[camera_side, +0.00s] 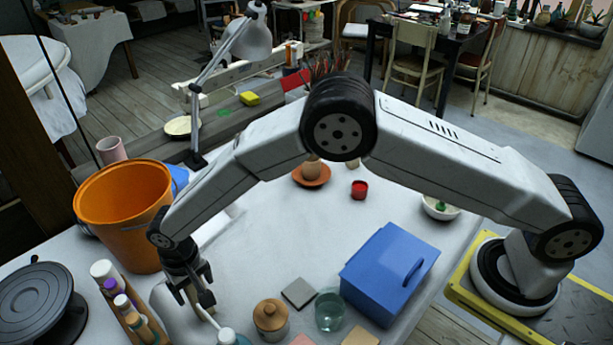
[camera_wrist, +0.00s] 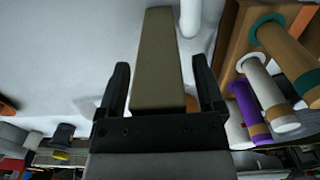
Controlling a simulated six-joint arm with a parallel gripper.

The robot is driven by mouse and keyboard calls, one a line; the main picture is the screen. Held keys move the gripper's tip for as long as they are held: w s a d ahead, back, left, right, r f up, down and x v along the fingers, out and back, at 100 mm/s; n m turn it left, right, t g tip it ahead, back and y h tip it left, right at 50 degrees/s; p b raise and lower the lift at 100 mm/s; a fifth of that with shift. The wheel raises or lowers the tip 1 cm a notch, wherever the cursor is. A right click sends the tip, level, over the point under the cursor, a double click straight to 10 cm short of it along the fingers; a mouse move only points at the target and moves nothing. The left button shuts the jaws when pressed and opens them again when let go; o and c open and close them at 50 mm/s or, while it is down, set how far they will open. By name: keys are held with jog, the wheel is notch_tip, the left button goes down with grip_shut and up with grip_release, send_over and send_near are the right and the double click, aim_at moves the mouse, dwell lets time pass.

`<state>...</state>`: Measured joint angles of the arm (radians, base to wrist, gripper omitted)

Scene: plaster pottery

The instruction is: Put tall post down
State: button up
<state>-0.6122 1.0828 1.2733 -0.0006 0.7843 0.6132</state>
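The tall post is a long tan-olive bar (camera_wrist: 157,60) in the wrist view. It runs upward in the picture between my two fingers, wide at the near end and narrower at the far end. My gripper (camera_wrist: 160,65) is open, with a gap showing between the post and each finger. The post's near end is cut off by the gripper body. In the side view my gripper (camera_side: 197,296) points down low over the table at the left, fingers apart. I cannot make out the post clearly there.
A wooden rack (camera_side: 133,318) of bottles stands left of my gripper, with a dark turntable (camera_side: 40,300) beyond it. An orange bucket (camera_side: 125,215) stands close behind. A lidded jar (camera_side: 270,318), a glass (camera_side: 329,312) and a blue box (camera_side: 380,275) are to the right. The table middle is clear.

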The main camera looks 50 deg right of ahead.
jog(key=shift+r, duration=0.15)
notch_tip(320, 180, up, 12)
dwell(1.0)
dwell(0.4)
jog(key=s+d+r+t, duration=0.15)
jog(key=s+d, duration=0.25)
jog(key=d, duration=0.8)
jog(key=s+d+r, duration=0.2)
jog(key=s+d, duration=0.2)
jog(key=d, duration=0.9)
jog(key=s+d+t, duration=0.1)
jog(key=s+d, duration=0.6)
jog(key=s, duration=0.2)
jog(key=shift+s+f, duration=0.2)
jog(key=shift+f, duration=0.25)
